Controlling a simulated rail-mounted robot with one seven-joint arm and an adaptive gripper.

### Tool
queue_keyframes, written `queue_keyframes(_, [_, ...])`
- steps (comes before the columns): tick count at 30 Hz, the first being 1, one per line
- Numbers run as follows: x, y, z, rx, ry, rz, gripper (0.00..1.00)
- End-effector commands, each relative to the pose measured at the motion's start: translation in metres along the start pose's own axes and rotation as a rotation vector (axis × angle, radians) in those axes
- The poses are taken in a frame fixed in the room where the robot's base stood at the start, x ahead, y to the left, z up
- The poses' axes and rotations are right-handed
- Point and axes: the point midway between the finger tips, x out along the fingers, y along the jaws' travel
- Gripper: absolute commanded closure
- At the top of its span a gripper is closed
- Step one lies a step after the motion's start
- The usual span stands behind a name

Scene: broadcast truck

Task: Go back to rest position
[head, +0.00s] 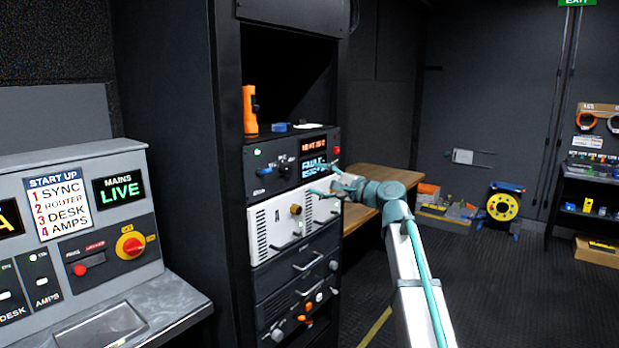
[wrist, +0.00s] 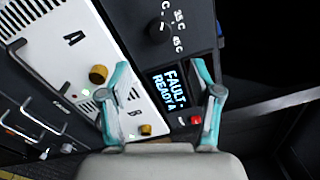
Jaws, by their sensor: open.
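My gripper (head: 325,188) is at the equipment rack, in front of its white panel (head: 273,229) and the dark panel with the lit display (head: 314,166) above it. In the wrist view my gripper (wrist: 164,98) is open, with teal fingers spread apart and nothing between them but the rack front. The display (wrist: 170,88) there reads "FAULT READY A". A brass knob (wrist: 98,74) by the letter A and a smaller one (wrist: 146,129) by the letter B show near the left finger. A red button (wrist: 196,120) shows by the right finger. I cannot tell whether a fingertip touches the panel.
An orange torch (head: 249,110) stands on the rack shelf beside a small blue item (head: 279,127). A control desk (head: 90,230) with a "MAINS LIVE" sign is at left. A wooden bench (head: 385,180) is behind my arm. A yellow cable reel (head: 502,207) stands on the floor; dark floor at right is open.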

Motion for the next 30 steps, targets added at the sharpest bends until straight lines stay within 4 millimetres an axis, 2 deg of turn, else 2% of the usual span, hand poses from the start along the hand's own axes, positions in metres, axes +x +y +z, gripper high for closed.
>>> queue_keyframes(4, [-0.008,0.0,0.0,0.0,0.0,0.0,0.37])
queue_keyframes(14, [-0.008,0.0,0.0,-0.002,0.0,0.0,0.37])
queue_keyframes(17, [-0.008,0.0,0.0,-0.032,-0.003,0.003,0.37])
queue_keyframes(20, [-0.009,0.012,-0.002,-0.137,0.01,0.05,0.37])
queue_keyframes(23, [-0.02,0.047,-0.007,-0.289,0.046,0.155,0.37])
queue_keyframes(26, [-0.029,0.103,-0.026,-0.381,0.072,0.273,0.37])
queue_keyframes(30, [-0.049,0.193,-0.054,-0.469,0.089,0.449,0.37])
